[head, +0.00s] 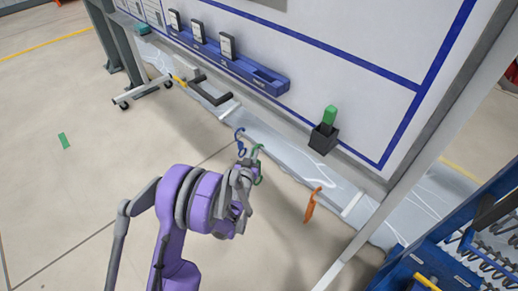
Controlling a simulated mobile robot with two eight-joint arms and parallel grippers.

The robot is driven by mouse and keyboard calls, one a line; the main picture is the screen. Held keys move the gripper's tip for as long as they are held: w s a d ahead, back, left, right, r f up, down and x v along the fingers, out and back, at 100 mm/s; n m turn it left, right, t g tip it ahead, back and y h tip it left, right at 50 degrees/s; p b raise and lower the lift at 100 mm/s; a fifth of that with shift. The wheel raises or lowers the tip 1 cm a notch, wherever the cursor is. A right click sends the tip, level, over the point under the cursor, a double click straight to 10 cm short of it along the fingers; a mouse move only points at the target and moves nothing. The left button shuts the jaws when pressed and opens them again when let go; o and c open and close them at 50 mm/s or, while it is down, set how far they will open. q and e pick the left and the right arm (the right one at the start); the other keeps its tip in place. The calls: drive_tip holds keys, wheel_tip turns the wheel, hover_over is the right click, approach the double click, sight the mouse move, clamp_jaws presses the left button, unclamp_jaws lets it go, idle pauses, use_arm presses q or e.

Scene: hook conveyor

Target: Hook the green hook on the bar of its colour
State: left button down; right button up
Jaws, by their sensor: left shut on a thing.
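The green hook (257,152) is at the tip of my left gripper (246,176), near the middle of the head view. My left gripper is shut on it, and the fingers and wrist hide part of it. A blue hook (239,135) is just behind and left of the green one. An orange hook (312,205) hangs to the right, apart from my gripper. I cannot make out a green bar clearly. My right gripper is not in view.
A large white board (340,70) with blue lines stands behind. It carries a blue shelf (235,65) with several dark devices and a black holder (323,139) with a green-topped item (330,115). A blue rack (465,255) stands at lower right. The floor at left is mostly clear.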

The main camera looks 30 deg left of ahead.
use_arm(q)
drive_tip(key=s+a+r, duration=0.1)
drive_tip(key=s+a, duration=0.1)
drive_tip(key=s, duration=0.3)
drive_tip(key=s+a+r+t, duration=0.1)
drive_tip(key=s+r, duration=0.1)
drive_tip(key=s, duration=0.3)
drive_tip(key=shift+s+a+r+y+p, duration=0.15)
drive_tip(key=shift+s+a+y+p, duration=0.15)
drive_tip(key=shift+s+a+p, duration=0.1)
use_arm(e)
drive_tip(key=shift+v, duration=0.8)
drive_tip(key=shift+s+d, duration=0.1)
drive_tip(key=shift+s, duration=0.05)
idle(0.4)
